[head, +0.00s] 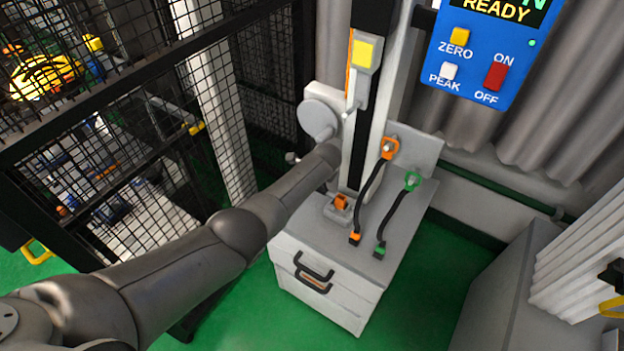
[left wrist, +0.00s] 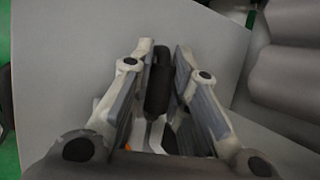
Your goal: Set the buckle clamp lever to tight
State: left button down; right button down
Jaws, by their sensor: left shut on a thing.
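In the left wrist view my left gripper (left wrist: 164,52) has its two fingers on either side of a dark, rounded grip (left wrist: 158,80), shut on it. The grip looks like the clamp lever's handle, in front of a plain grey surface. In the head view my left arm reaches to the tower's column (head: 358,135); the gripper and the held grip cannot be made out there. My right gripper is in neither view.
A grey cabinet (head: 325,275) stands at the column's foot. An orange-ended strap (head: 371,185) and a green-ended strap (head: 397,215) are by its top. A blue control panel (head: 478,60) is at upper right. A black mesh cage (head: 110,100) stands at left.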

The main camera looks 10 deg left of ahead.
pick_arm(q)
jog(key=shift+w+d+r+b, duration=0.3)
jog(key=shift+w+r, duration=0.1)
jog(key=shift+w, duration=0.25)
jog(key=c, duration=1.4)
grip_release()
jog(key=shift+w+f, duration=0.1)
jog(key=shift+w, duration=0.05)
jog(key=shift+o, duration=0.2)
jog(key=shift+f, duration=0.15)
